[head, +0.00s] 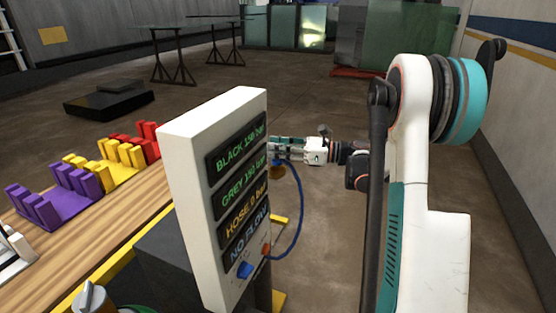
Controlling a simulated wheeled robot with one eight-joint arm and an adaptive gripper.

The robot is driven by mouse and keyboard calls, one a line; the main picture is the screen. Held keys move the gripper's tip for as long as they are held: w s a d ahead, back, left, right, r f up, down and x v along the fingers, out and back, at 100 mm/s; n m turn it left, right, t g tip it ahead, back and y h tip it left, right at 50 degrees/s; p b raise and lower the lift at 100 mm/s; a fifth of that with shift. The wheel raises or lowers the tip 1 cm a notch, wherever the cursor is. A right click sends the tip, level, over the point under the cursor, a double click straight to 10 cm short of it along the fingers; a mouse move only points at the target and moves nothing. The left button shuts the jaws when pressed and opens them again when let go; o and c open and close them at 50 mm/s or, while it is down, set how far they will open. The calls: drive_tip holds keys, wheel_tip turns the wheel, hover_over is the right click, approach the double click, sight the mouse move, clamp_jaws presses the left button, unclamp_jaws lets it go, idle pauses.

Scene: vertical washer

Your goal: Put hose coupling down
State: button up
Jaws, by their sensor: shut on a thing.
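My gripper (285,152) is stretched out behind the right edge of the white control panel, which hides part of its fingertips. A small brass-coloured piece, which looks like the hose coupling (277,172), hangs just under the fingers, off the floor. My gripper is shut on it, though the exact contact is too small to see. A blue hose (300,212) runs from the coupling in a loop down to the lower right of the panel.
The white panel (180,170) reads BLACK 150 bar, GREY 150 bar, HOSE 0 bar, NO FLOW. It carries a blue knob (244,270) and a red fitting (266,251). A wooden bench (110,225) at left holds purple, yellow and red racks. Open floor lies behind.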

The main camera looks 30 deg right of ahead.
sight(278, 159)
wheel_tip(278, 159, down, 4)
drive_tip(key=shift+r+b, duration=0.25)
drive_tip(key=shift+b, duration=0.25)
drive_tip(key=o, duration=1.1)
drive_tip(key=shift+r, duration=0.1)
drive_tip(key=shift+c, duration=0.2)
drive_tip(key=p+v, duration=0.3)
drive_tip(key=v, duration=0.9)
